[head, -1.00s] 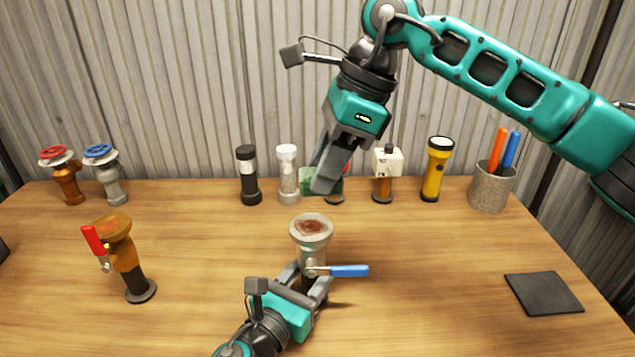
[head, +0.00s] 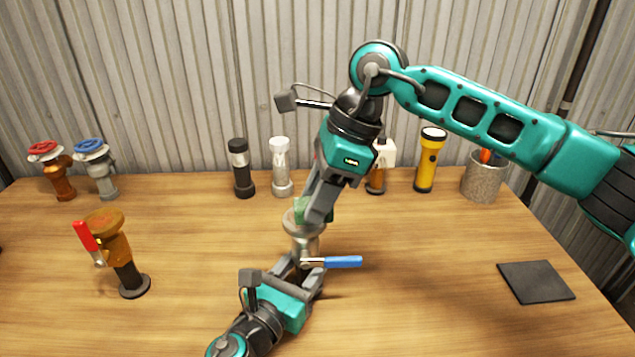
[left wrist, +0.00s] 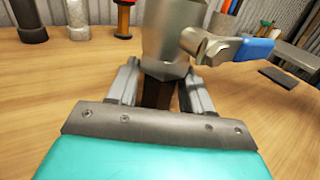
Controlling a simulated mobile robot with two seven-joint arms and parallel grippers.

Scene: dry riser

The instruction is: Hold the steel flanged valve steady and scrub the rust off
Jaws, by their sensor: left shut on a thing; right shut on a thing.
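The steel flanged valve (head: 306,246) with a blue lever stands upright at the middle front of the table. It also fills the top of the left wrist view (left wrist: 172,40). My left gripper (head: 308,276) is shut on the valve's lower part, just below the lever. My right gripper (head: 318,208) comes down from above, shut on a green scrubbing pad (head: 300,209). The pad is at the valve's top flange and seems to touch it. The pad and right fingers hide most of the flange face, so the rust there cannot be seen.
A brass valve with red lever (head: 108,245) stands at left. Along the back stand two handwheel valves (head: 97,165), a black flashlight (head: 240,168), a clear-bodied one (head: 281,167), a yellow one (head: 429,160) and a pen cup (head: 483,180). A dark mat (head: 537,282) lies right.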

